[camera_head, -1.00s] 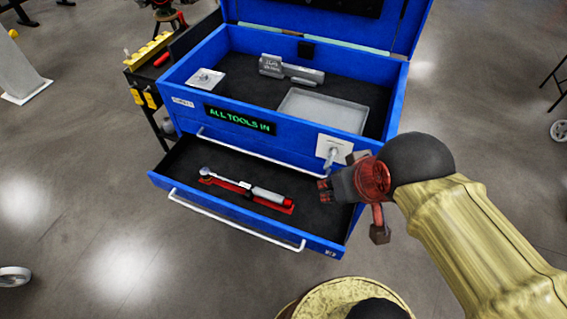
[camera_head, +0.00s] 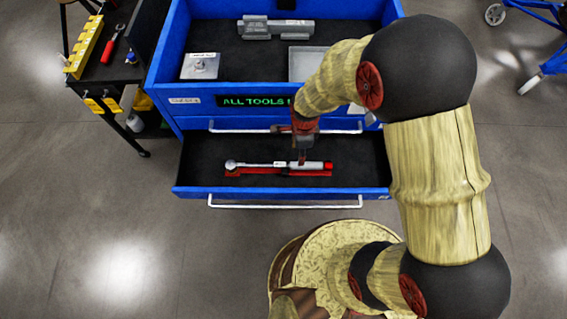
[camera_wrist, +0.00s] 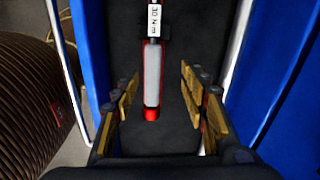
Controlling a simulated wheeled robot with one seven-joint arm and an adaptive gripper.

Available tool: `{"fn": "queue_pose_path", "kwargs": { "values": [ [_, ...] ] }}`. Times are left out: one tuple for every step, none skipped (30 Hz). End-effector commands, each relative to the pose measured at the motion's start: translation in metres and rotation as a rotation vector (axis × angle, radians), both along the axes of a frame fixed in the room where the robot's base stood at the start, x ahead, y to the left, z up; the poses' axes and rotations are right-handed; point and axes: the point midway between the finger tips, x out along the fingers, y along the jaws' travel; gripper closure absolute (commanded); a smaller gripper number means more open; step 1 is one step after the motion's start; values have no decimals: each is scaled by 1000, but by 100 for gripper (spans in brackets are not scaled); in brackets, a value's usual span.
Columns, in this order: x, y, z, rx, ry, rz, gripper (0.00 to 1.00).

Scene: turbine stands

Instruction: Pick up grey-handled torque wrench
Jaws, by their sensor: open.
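The grey-handled torque wrench (camera_head: 261,165) lies in a red holder (camera_head: 232,172) on the dark floor of the open blue drawer (camera_head: 365,165). Its ratchet head is at the left and its grey grip with a red end is at the right. My gripper (camera_head: 302,160) points down over the grip end in the head view. In the wrist view, the grey grip (camera_wrist: 153,75) lies between the open fingers of my gripper (camera_wrist: 160,95), nearer the left ones. A tag on the wrench reads "30 N m". The fingers do not visibly touch it; the exact height gap is unclear.
The blue chest top (camera_head: 225,75) above the drawer holds a grey tool (camera_head: 275,29), a white labelled plate (camera_head: 201,66) and a grey tray (camera_head: 303,62). A black cart (camera_head: 105,70) stands at the left. The drawer's front handle (camera_head: 285,206) and side walls border the wrench.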

Motion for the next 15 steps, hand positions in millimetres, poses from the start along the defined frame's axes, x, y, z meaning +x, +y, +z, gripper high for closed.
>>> {"fn": "queue_pose_path", "kwargs": {
  "values": [
    [-3,2,-10,-3,11,-35,56],
    [-4,2,-14,-3,13,-53,56],
    [-4,3,-19,-4,15,-72,56],
    [-5,4,-23,-5,17,-83,56],
    [-6,4,-27,-5,19,-90,56],
    [-6,4,-31,-6,21,-97,56],
    [-6,4,-35,-6,21,-99,56],
    [-6,4,-38,-6,20,-100,56],
    [-6,4,-42,-5,19,-100,56],
    [-6,4,-45,-4,19,-100,56],
    [-6,4,-48,-4,19,-99,56],
    [-6,4,-51,-5,19,-99,56],
    [-7,4,-53,-5,19,-99,56],
    [-7,4,-55,-5,19,-98,56],
    [-7,3,-57,-6,20,-98,56]
  ]
}}
